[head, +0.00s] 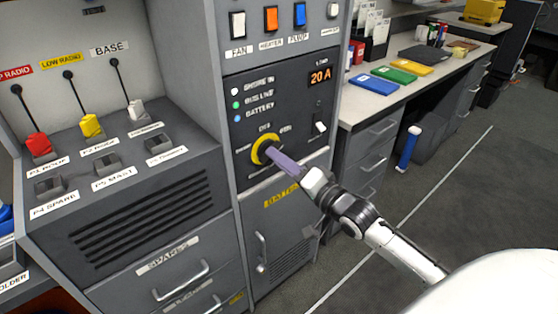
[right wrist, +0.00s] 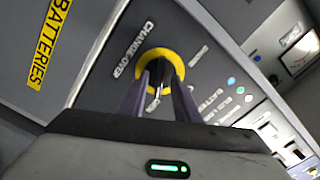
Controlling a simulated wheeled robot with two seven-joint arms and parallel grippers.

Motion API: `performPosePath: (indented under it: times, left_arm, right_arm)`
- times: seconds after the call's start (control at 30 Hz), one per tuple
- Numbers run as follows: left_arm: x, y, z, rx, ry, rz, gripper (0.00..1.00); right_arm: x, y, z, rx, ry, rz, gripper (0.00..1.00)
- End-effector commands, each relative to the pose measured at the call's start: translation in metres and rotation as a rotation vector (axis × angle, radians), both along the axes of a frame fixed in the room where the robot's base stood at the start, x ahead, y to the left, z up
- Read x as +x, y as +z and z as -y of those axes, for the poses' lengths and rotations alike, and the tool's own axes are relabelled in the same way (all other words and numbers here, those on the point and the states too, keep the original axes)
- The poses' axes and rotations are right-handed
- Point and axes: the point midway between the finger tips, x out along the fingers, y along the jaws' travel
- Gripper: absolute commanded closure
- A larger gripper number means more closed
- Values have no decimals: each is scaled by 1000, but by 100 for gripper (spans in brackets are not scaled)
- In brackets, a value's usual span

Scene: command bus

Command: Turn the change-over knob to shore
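The change-over knob is black on a round yellow plate (head: 262,150), low on the dark panel of the grey cabinet. It also shows in the right wrist view (right wrist: 174,56), beside the words CHANGE-OVER. Position labels surround it, too small to read surely; the top one looks like OFF. My right gripper (head: 277,156) reaches it from the lower right. In the right wrist view its purple fingers (right wrist: 162,78) lie on both sides of the knob's black grip, with a gap between them. Whether they press on it I cannot tell. My left gripper is not in view.
Above the knob are indicator lamps (head: 236,105), a 20 A display (head: 320,77), a small toggle (head: 320,127) and a row of coloured rocker switches (head: 270,18). A locker door (head: 285,235) is below. A plug console (head: 110,175) stands left, a desk (head: 375,103) right.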

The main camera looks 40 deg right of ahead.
Motion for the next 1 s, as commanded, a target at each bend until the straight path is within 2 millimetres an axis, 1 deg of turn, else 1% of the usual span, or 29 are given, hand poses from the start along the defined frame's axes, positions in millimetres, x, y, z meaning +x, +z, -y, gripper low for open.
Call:
performPosePath:
  times: [0.1,0.37,0.4,0.47,0.5,0.57,0.83,1.0]
  left_arm:
    - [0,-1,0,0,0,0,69]
    - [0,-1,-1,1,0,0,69]
    - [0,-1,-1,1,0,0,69]
    - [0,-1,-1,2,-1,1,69]
    - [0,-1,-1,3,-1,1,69]
    - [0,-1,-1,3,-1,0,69]
    - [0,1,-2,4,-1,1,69]
    - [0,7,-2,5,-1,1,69]
  right_arm:
    - [6,0,0,-2,0,1,72]
    - [7,0,-1,-2,0,0,72]
    - [7,0,-1,-2,0,0,74]
    - [7,0,-1,-2,0,0,84]
    - [7,0,-1,-2,0,0,90]
    - [7,0,-1,-1,0,0,100]
    - [7,1,-1,-11,0,0,100]
    - [7,2,-1,-59,0,3,100]
